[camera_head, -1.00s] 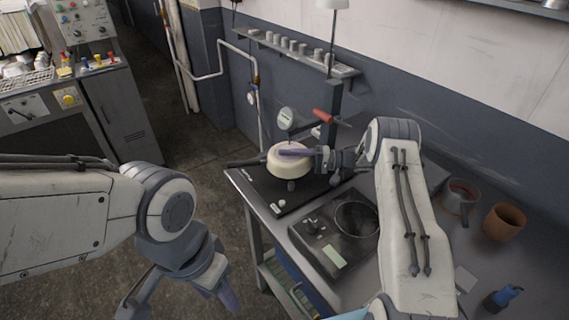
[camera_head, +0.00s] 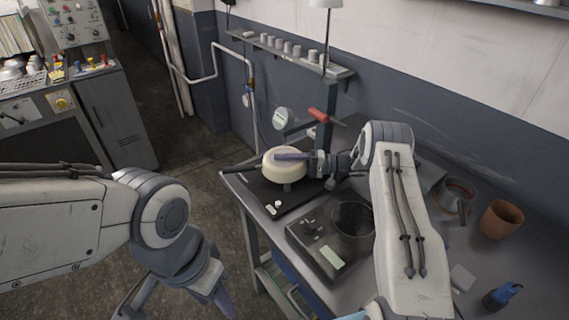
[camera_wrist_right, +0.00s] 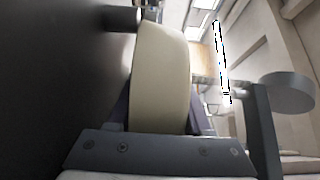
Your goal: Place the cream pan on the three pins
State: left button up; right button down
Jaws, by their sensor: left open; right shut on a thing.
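The cream pan (camera_head: 281,167) is round and pale, held over the black plate (camera_head: 262,194) at the table's far left end. A pin shows below it; whether the pan touches the pins I cannot tell. My right gripper (camera_head: 290,156) is shut on the pan from the right, one finger across its top. In the right wrist view the cream pan (camera_wrist_right: 160,75) sits between the two fingers of my right gripper (camera_wrist_right: 155,120). My left gripper (camera_head: 175,303) is open and empty at the lower left, over the floor, away from the table.
A dial gauge (camera_head: 281,118) and a red handle (camera_head: 318,115) stand behind the pan. A dark device with a round bowl (camera_head: 352,218) lies right of the plate.

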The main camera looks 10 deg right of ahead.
jog(key=shift+f, duration=0.1)
jog(key=shift+c, duration=1.2)
grip_release()
jog(key=shift+s+d+f, duration=0.1)
jog(key=shift+d, duration=0.1)
jog(key=b+v, duration=0.2)
jog(key=v, duration=0.4)
jog(key=shift+d, duration=0.1)
jog(key=shift+s+d+b, duration=0.15)
jog(key=shift+d+b, duration=0.15)
jog(key=shift+d, duration=0.1)
